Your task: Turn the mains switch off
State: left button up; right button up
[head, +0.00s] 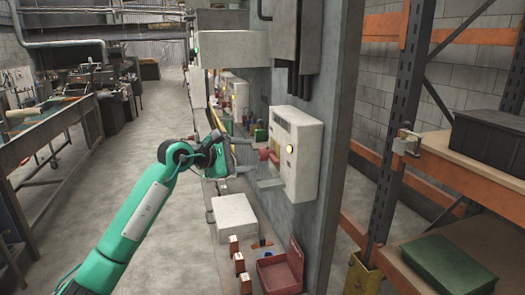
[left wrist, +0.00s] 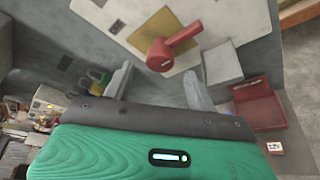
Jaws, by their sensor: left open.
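The mains switch is a red rotary handle (head: 268,156) on the front of a pale wall-mounted box (head: 308,160). In the left wrist view the red handle (left wrist: 172,47) sits on a yellow plate (left wrist: 165,31), its lever pointing up and to the right. My left gripper (head: 260,163) is open and empty in front of the box. In the left wrist view its two fingers (left wrist: 158,76) stand wide apart, with the handle beyond their tips, roughly between them. I see no contact with the handle. My right gripper is out of view.
Below are a pale grey block (head: 235,217), a red tray (head: 282,273) and small boxes (head: 240,265). Colored padlock-like items (head: 257,133) hang behind the gripper.

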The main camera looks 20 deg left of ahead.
aim_at(258, 155)
pick_arm(q)
jog(key=p+x, duration=0.1)
jog(key=x, duration=0.4)
jog(key=shift+w+d+f, duration=0.1)
jog(key=shift+w+d, duration=0.15)
jog(key=shift+w, duration=0.05)
jog(key=c, duration=1)
